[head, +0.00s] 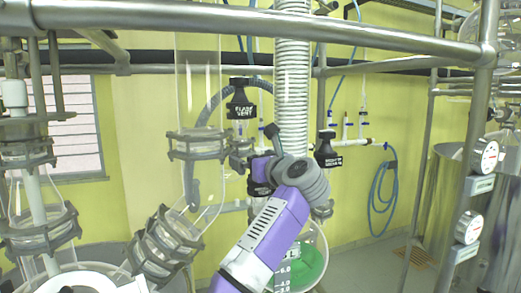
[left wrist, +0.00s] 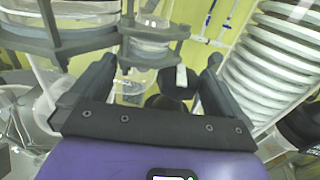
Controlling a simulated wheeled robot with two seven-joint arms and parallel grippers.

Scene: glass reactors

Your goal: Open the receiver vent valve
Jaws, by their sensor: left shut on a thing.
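My left gripper (head: 258,172) is at the middle of the head view, at the end of the purple arm. It is beside a black labelled valve tag (head: 260,188), which the arm partly hides, so I cannot read it. In the left wrist view its fingers (left wrist: 160,64) stand apart around a black valve handle (left wrist: 172,84) with a pale strip. The exact contact is hidden. Two other black-tagged valves show: the flask vent (head: 241,106) at upper left and another (head: 328,154) to the right, its label too small to read. My right gripper is not in view.
A white corrugated hose (head: 291,85) runs down just behind the gripper. A glass column (head: 198,95) with grey clamps stands to the left. A round flask with green liquid (head: 308,264) is below. A metal rail (head: 260,27) crosses above. Steel vessels with gauges (head: 486,155) stand at right.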

